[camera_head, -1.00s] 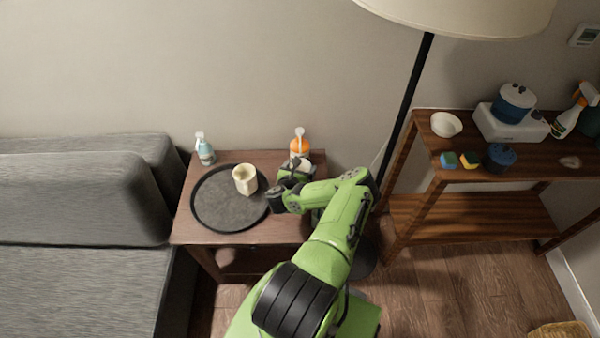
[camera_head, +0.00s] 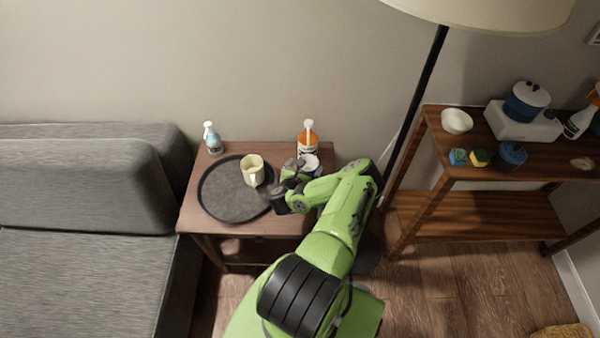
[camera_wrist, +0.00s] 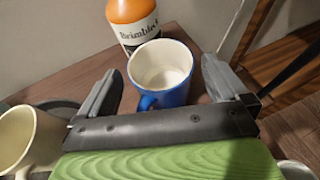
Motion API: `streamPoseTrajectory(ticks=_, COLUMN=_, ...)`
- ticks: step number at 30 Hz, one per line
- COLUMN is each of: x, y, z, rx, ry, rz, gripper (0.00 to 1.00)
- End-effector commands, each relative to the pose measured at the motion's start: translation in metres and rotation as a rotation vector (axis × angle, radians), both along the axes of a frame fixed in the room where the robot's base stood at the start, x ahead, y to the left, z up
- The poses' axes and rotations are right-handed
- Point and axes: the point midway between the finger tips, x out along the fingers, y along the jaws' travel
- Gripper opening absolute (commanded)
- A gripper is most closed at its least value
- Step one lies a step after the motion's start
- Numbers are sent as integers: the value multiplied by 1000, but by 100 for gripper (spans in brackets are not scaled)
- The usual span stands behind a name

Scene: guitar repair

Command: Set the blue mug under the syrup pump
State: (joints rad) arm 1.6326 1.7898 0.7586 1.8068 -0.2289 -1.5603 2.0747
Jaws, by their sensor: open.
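The blue mug (camera_wrist: 172,98), white inside, stands upright on the small wooden table, directly in front of the orange-and-white syrup bottle (camera_wrist: 133,20). In the head view the mug (camera_head: 311,162) shows mostly its pale inside, partly hidden by my gripper. The bottle's white pump (camera_head: 309,126) rises above it there; I cannot tell whether its spout is over the mug. My gripper (camera_wrist: 160,66) is open, with one finger on each side of the mug and gaps visible between fingers and mug.
A cream mug (camera_head: 252,171) stands on the round dark tray (camera_head: 222,205), left of my gripper. A light-blue pump bottle (camera_head: 213,139) is at the table's back left. A lamp pole (camera_head: 423,80) and wooden shelf (camera_head: 440,140) stand to the right, a grey sofa (camera_head: 80,190) to the left.

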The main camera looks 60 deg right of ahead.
Motion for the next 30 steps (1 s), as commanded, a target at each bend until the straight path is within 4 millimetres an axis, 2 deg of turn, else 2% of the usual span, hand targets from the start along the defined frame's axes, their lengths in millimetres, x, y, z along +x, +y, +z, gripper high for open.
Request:
streamPoseTrajectory(ticks=3, x=-2, y=32, z=16, rx=3, ry=3, rz=10, gripper=100)
streamPoseTrajectory(ticks=9, x=-7, y=70, z=31, rx=2, ry=2, rz=5, gripper=100)
streamPoseTrajectory(ticks=12, x=-9, y=78, z=34, rx=1, ry=1, rz=4, gripper=100)
streamPoseTrajectory(ticks=17, x=-10, y=80, z=34, rx=0, ry=0, rz=0, gripper=100)
streamPoseTrajectory(ticks=20, x=-1, y=78, z=39, rx=-9, ry=15, rz=42, gripper=100)
streamPoseTrajectory(ticks=23, x=40, y=75, z=66, rx=-61, ry=107, rz=252, gripper=100)
streamPoseTrajectory(ticks=25, x=85, y=82, z=95, rx=-132, ry=231, rz=495, gripper=100)
streamPoseTrajectory(ticks=28, x=148, y=113, z=141, rx=-274, ry=460, rz=866, gripper=100)
streamPoseTrajectory(ticks=30, x=182, y=145, z=173, rx=-402, ry=641, rz=1112, gripper=100)
